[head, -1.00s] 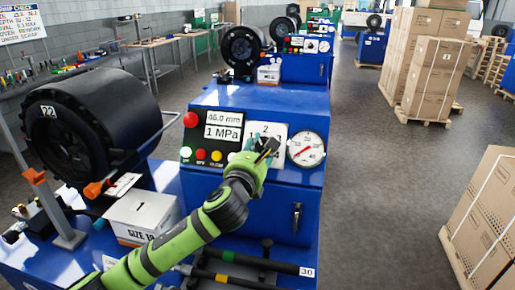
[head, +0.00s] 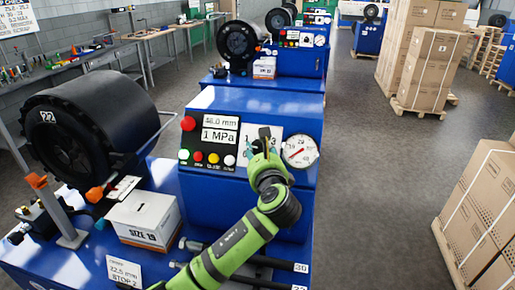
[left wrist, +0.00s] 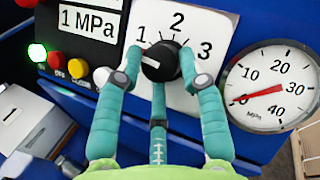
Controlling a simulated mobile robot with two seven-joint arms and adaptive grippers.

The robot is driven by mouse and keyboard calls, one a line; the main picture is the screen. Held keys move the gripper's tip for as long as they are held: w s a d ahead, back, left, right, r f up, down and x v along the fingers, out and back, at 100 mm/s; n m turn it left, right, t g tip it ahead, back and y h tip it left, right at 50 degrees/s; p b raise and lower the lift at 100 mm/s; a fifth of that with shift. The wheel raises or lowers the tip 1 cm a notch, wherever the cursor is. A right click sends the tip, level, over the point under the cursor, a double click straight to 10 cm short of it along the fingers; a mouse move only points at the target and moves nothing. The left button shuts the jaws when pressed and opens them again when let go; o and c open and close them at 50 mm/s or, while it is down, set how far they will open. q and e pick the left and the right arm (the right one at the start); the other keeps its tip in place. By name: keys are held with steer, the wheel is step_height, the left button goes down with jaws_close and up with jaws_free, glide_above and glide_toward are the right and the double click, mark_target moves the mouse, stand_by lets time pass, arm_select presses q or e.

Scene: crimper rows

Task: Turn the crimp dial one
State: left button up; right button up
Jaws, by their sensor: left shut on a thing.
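The crimp dial is a black knob (left wrist: 160,61) on a white plate marked 1, 2 and 3 (left wrist: 177,19). In the left wrist view its white mark points up and left, towards the 1. My left gripper (left wrist: 157,72) is shut on the knob, with teal fingers on both sides and one below. In the head view my left gripper (head: 263,150) reaches the white plate from below and hides most of the dial. My right gripper is not in view.
A pressure gauge (head: 300,151) sits right of the dial. A display reading 1 MPa (head: 219,136), a red button (head: 188,124) and several small lamps are left. A black crimper head (head: 85,135) and a white box (head: 144,218) stand further left.

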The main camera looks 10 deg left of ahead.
arm_select(q)
steer(key=shift+w+r+n+y, duration=0.1)
steer(key=shift+r+n+y, duration=0.2)
steer(key=shift+r+n, duration=0.4)
steer(key=shift+g, duration=0.3)
steer(key=o, duration=1.1)
steer(key=shift+c, duration=0.2)
steer(key=shift+f, duration=0.2)
steer(key=shift+f, duration=0.1)
steer(key=v, duration=1.2)
